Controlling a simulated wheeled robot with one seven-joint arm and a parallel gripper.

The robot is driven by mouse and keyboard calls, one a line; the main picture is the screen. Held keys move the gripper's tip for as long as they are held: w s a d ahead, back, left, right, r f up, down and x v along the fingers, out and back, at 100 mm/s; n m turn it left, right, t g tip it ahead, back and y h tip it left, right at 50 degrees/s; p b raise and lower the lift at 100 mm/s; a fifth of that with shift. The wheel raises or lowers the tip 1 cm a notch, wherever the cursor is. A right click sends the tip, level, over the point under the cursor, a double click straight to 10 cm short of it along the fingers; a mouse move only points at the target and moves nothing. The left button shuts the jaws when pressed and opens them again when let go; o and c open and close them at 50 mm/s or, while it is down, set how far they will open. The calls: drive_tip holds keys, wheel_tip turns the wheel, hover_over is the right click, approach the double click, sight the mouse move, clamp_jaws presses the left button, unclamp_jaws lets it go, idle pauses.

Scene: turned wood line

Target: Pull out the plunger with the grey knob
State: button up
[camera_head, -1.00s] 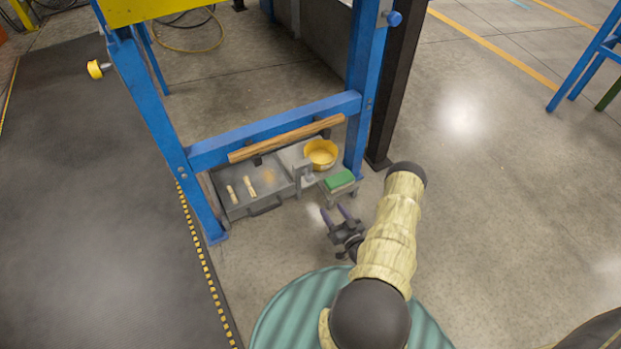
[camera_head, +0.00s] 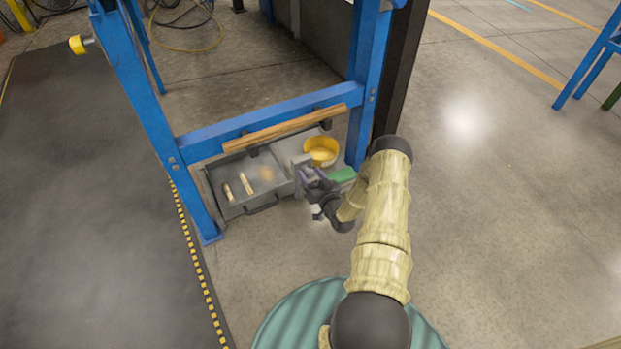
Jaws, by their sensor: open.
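The grey knob of the plunger is not clearly visible now. A small grey block (camera_head: 301,161) stands at the right end of the grey tray, low between the blue legs, and my gripper covers its front. My gripper (camera_head: 311,175), with dark purple fingers, is open right in front of this block. I cannot tell whether the fingers are around the knob or touching it. A blue knob (camera_head: 398,3) is on the right leg at the top edge.
The grey tray (camera_head: 232,210) holds small wooden pieces. A wooden bar (camera_head: 285,128) runs above it along the blue crossbeam (camera_head: 210,143). A yellow bowl (camera_head: 333,154) and a green block (camera_head: 343,174) lie close to the right of my gripper.

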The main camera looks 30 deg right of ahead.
drive_tip(key=shift+w, duration=0.45)
